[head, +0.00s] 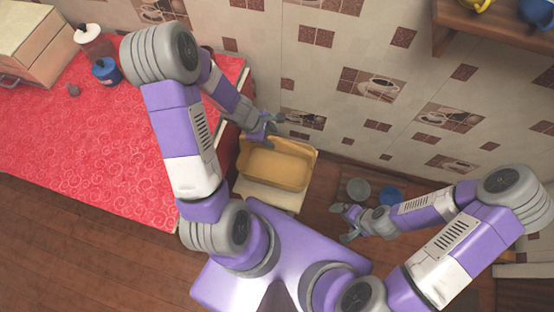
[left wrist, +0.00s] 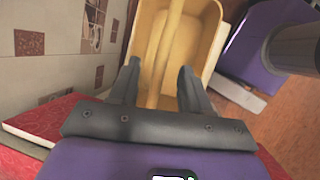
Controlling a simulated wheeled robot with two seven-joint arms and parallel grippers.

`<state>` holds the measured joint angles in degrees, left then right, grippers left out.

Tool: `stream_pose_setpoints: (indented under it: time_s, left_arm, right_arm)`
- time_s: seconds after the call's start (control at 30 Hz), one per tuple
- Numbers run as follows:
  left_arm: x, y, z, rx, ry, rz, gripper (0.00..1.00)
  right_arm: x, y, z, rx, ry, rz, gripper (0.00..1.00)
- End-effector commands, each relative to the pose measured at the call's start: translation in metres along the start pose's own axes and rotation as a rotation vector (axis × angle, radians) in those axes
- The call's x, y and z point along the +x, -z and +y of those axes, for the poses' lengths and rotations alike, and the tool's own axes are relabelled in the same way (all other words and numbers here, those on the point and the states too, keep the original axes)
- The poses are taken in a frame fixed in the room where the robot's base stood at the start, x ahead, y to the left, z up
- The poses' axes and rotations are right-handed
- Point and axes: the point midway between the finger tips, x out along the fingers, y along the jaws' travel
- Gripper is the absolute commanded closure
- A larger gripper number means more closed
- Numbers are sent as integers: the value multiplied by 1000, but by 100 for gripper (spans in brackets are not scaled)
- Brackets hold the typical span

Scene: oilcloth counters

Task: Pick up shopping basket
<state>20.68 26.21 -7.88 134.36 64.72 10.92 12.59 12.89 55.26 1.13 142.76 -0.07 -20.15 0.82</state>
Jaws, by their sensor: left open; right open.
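The shopping basket (head: 277,167) is a yellow-tan open box. In the head view it sits on a small pale stand (head: 270,196) between the red counter and the tiled wall. My left gripper (head: 272,130) is at the basket's far left rim in the head view. In the left wrist view its two open fingers (left wrist: 158,85) stand on either side of a yellow bar, probably the handle (left wrist: 160,60), with the basket (left wrist: 200,35) beyond. Whether the fingers touch the bar cannot be told. My right gripper (head: 343,223) is open and empty, low over the floor right of the basket.
The red oilcloth counter (head: 90,140) is at the left, with a wooden box (head: 35,45), a jar (head: 90,40) and a blue container (head: 106,70). A grey round object (head: 358,188) and a blue one (head: 389,196) are near the wall. A wooden shelf (head: 490,30) is at upper right.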

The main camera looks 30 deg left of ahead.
Motion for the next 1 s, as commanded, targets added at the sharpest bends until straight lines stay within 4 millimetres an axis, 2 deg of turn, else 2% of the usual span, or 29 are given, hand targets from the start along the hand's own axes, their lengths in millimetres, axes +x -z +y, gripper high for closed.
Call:
stream_pose_setpoints:
  time_s: [0.3, 0.43, 0.67, 1.0]
  left_arm:
    - [42, -2, -2, 0, 1, -1, 52]
    - [48, -3, -2, 1, 1, -1, 52]
    - [47, -4, -1, 1, 0, 0, 52]
    - [47, -4, -1, 1, 0, 0, 100]
  right_arm:
    - [29, 2, 11, 0, 0, 1, 0]
    - [33, 2, 12, 0, 0, 1, 0]
    - [32, 2, 12, 0, 0, 1, 0]
    - [32, 2, 12, 0, 0, 1, 0]
